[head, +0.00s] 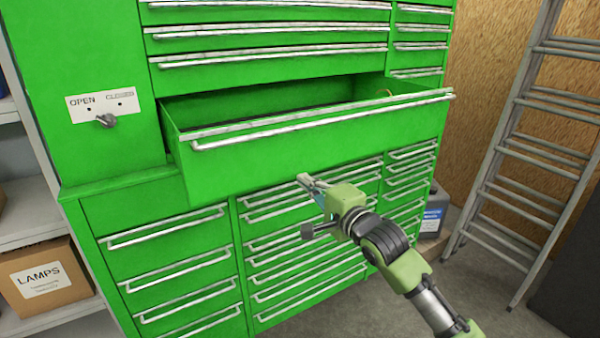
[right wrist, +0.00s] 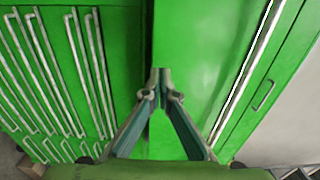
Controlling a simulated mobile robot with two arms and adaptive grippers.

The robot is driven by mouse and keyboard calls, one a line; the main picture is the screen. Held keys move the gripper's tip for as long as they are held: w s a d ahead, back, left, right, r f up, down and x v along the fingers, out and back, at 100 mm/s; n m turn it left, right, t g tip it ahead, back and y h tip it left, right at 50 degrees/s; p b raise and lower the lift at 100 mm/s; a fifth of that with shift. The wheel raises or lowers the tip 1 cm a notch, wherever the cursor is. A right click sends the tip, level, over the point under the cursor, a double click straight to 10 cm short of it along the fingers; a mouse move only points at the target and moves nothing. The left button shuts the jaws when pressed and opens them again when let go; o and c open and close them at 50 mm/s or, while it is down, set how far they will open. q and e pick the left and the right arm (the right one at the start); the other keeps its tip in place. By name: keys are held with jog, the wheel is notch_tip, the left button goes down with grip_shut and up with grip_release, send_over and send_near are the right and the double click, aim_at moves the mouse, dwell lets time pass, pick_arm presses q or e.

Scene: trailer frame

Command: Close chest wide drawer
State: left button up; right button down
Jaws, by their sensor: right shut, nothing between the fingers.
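The wide drawer (head: 330,122) of the green chest is pulled out, and its inside shows behind the front panel. Its long silver handle runs along the top of that front. In the right wrist view, the drawer's green front (right wrist: 200,45) fills the area right of center. My right gripper (head: 304,181) is shut and empty, just in front of the drawer's lower edge in the head view. Its fingertips (right wrist: 160,78) meet over the lower part of the drawer front in the wrist view. I cannot tell whether they touch it. My left gripper is not in view.
Several shut drawers lie above and below. A ladder (head: 530,150) leans at the right, with a dark jug (head: 434,215) beside the chest. A shelf with a LAMPS box (head: 45,285) stands at the left. The floor in front is clear.

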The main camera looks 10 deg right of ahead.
aim_at(294, 171)
jog(key=x, duration=0.2)
jog(key=shift+w+a+p, duration=0.15)
jog(key=shift+w+p, duration=0.2)
jog(key=shift+w+a, duration=0.1)
jog(key=shift+w, duration=0.1)
jog(key=shift+w, duration=0.1)
